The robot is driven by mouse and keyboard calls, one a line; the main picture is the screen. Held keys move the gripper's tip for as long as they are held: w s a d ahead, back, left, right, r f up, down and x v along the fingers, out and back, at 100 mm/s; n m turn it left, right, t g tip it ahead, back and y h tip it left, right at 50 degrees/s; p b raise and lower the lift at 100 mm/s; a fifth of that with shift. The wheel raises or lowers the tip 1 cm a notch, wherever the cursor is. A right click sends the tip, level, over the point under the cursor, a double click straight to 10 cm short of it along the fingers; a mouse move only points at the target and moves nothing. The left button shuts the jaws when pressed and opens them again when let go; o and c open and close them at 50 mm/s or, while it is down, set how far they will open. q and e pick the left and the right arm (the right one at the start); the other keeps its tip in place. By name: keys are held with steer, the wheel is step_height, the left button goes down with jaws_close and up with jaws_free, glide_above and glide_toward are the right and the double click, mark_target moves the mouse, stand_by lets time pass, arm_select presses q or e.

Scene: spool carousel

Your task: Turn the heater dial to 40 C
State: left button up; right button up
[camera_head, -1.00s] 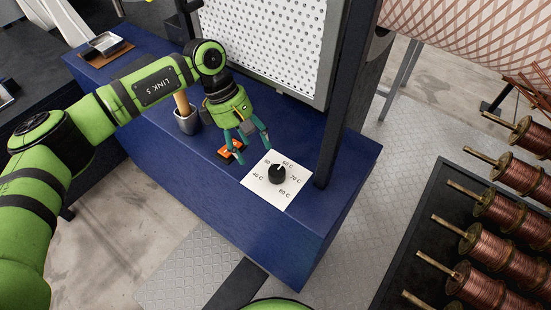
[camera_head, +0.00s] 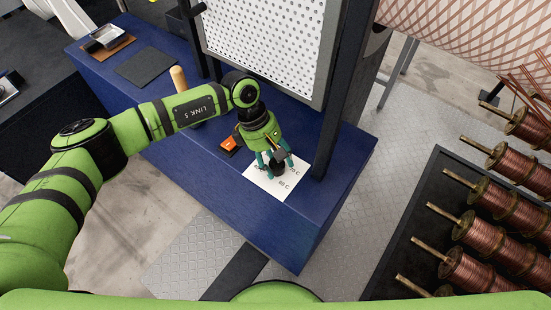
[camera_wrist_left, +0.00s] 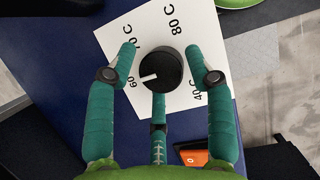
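The heater dial (camera_head: 277,170) is a black round knob on a white card (camera_head: 283,190) lying on the blue bench. In the left wrist view the dial (camera_wrist_left: 161,70) has a white mark pointing left, toward the 60 label. 80 C and part of 70 C show above it; the 40 C label is lower right, partly behind a finger. The 50 label is hidden. My left gripper (camera_head: 275,160) is right over the dial. Its teal fingers (camera_wrist_left: 161,60) are open and spread around the knob, with gaps at the sides; contact at the lower finger cannot be told. My right gripper is out of view.
An orange object (camera_head: 229,144) lies just left of the card. A dark post (camera_head: 334,110) and a perforated white panel (camera_head: 265,40) rise behind. A wooden handle (camera_head: 178,78) stands behind my arm. Copper spools (camera_head: 490,200) fill a rack at right.

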arm_select(q)
steer(key=c, duration=0.4)
steer(key=shift+c, duration=0.2)
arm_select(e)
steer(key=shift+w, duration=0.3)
arm_select(q)
steer(key=shift+s+f, duration=0.1)
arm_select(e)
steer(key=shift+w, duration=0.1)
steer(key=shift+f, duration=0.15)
